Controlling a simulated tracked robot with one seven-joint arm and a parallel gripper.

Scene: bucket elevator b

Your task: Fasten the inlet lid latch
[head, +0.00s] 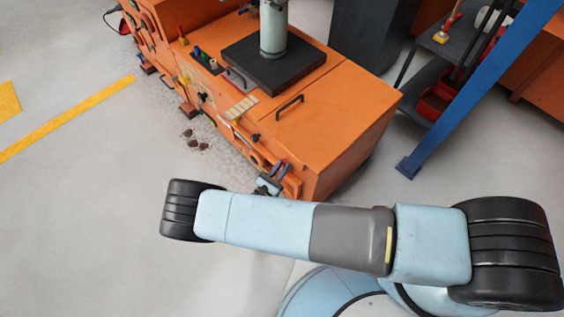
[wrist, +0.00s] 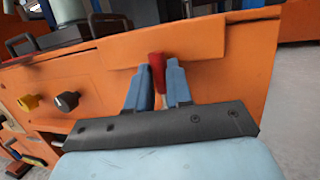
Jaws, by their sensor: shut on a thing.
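A red-handled latch lever (wrist: 157,66) stands at the front of the orange machine, against an orange plate (wrist: 196,52). My gripper (wrist: 159,76) has its two blue fingers on either side of the red handle and is shut on it. The lever's lower end is hidden behind the black gripper body. In the head view my gripper (head: 269,184) is at the near left corner of the machine, beside the small red handle (head: 283,165). An orange top panel with a black handle (head: 290,107) lies flat above; I cannot tell whether it is the inlet lid.
The orange machine (head: 345,117) has knobs and levers along its left side, including a yellow knob (wrist: 28,103) and a black knob (wrist: 67,100). A blue post (head: 470,98) and dark shelf stand at the right. The floor at left is mostly clear.

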